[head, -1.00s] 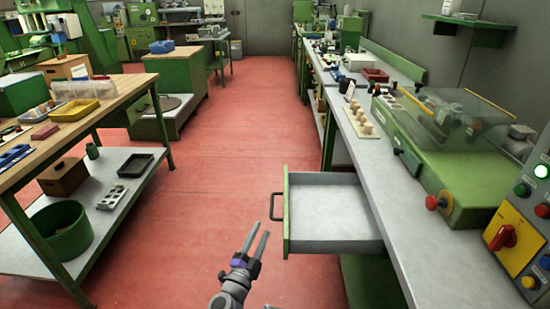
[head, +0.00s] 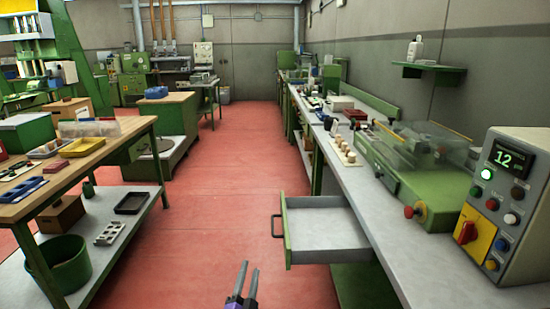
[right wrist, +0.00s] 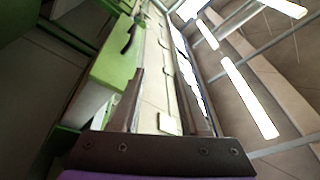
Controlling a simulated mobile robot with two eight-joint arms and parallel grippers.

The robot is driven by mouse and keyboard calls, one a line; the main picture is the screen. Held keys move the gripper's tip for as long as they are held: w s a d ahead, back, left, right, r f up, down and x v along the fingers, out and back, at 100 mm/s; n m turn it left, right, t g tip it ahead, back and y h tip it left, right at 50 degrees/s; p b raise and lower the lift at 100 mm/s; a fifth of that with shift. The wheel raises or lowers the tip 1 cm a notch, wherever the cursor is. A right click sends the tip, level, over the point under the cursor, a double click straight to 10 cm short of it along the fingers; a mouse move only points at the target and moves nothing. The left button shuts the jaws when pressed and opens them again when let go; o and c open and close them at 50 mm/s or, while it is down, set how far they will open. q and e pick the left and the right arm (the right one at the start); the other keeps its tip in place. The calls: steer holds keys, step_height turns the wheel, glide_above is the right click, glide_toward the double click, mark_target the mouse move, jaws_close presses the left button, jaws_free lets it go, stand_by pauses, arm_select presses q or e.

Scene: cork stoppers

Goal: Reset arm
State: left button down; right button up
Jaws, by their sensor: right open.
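My right gripper (head: 243,284) is at the bottom of the head view, left of the open drawer and apart from it. Its two fingers are spread with nothing between them. In the right wrist view the same gripper (right wrist: 175,100) shows its two fingers apart and empty. The open grey drawer (head: 325,232) with a green front sticks out from the right bench and looks empty. Several cork stoppers (head: 344,146) stand on a pale board on the right bench. My left gripper is out of view.
The right bench (head: 372,205) carries a green machine (head: 437,196) with a clear cover and a control box (head: 497,195) reading 12. A wooden-topped table (head: 95,150) with trays stands at left. The red floor (head: 200,230) between is clear.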

steer(key=s+d+r+n+g+y, duration=0.45)
steer(key=d+n+y, duration=0.2)
steer(key=n, duration=0.25)
steer(key=s+d+f+n+g+h, duration=0.1)
steer(key=s+d+f+g, duration=0.4)
steer(key=s, duration=0.6)
steer(key=s+d+f+n+g+h, duration=0.1)
steer(key=s+d+f+g+h, duration=0.3)
steer(key=s+d, duration=0.6)
steer(key=s+d+f+n+g+y, duration=0.1)
steer(key=s+d+f+g, duration=0.4)
steer(key=s, duration=0.8)
arm_select(q)
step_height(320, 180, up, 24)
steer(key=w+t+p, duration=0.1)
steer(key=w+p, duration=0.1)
steer(key=p, duration=1.9)
arm_select(e)
step_height(320, 180, up, 23)
steer(key=w+a+t, duration=0.1)
steer(key=w+t, duration=0.1)
steer(key=t, duration=0.1)
steer(key=shift+w+a+t, duration=0.3)
steer(key=shift+a+t, duration=0.05)
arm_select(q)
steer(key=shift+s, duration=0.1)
arm_select(e)
steer(key=shift+s+f, duration=0.1)
